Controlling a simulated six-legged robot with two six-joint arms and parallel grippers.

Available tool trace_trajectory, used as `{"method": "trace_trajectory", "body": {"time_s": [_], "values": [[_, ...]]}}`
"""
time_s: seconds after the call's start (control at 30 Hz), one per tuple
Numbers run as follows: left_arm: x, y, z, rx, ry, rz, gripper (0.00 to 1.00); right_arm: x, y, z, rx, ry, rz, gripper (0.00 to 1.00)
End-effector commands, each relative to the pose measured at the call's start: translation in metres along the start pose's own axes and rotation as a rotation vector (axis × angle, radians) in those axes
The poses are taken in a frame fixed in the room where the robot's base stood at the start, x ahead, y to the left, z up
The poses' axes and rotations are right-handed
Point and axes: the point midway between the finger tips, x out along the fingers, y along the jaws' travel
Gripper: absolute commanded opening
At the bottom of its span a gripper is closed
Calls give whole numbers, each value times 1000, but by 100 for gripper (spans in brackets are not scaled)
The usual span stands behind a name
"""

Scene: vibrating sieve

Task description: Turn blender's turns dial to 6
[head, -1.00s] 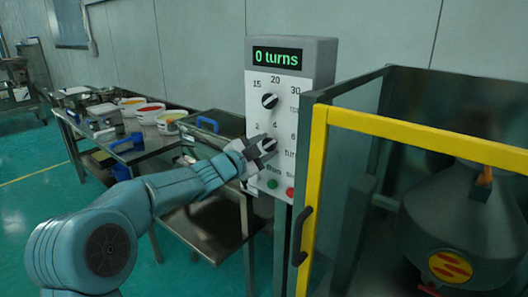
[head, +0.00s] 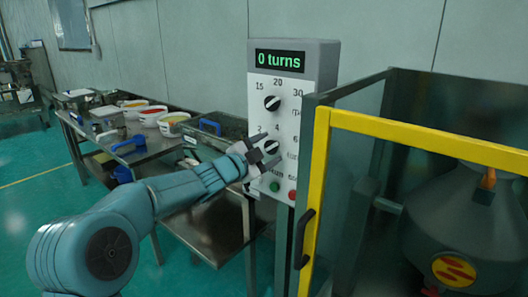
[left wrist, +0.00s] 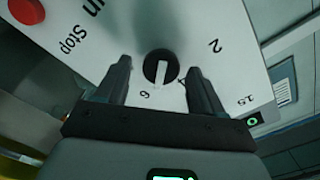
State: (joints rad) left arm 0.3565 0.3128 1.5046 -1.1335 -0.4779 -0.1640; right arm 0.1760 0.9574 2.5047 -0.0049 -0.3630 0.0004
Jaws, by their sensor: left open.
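The control panel (head: 289,125) is a white upright box, and its display (head: 280,61) reads "0 turns". The black turns dial (head: 271,147) is the lower of two knobs, with 2, 4 and 6 marked around it. My left gripper (head: 264,159) is open in front of this dial. In the left wrist view the dial (left wrist: 160,67) with its white pointer bar shows between the two spread dark fingers, one on each side, with gaps. Whether the fingertips reach around the knob is unclear. My right gripper is out of view.
The upper knob (head: 272,103) sits above, and a green button (head: 274,187) and a red Stop button (left wrist: 26,10) sit below the turns dial. A yellow-framed guard (head: 315,180) stands close on the right. A metal table (head: 160,150) with several bowls is on the left.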

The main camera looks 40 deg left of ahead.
Motion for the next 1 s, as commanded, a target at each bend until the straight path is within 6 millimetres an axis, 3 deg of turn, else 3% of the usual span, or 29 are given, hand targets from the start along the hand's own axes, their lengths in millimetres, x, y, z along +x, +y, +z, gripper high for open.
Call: {"method": "trace_trajectory", "body": {"time_s": [0.17,0.5,0.7,1.0], "values": [[-16,-1,1,0,-1,-3,68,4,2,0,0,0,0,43],[-103,-1,1,1,-3,-3,68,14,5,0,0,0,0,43],[-144,-1,1,1,-3,-3,68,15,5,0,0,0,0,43],[-164,0,0,1,0,0,68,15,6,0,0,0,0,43]]}}
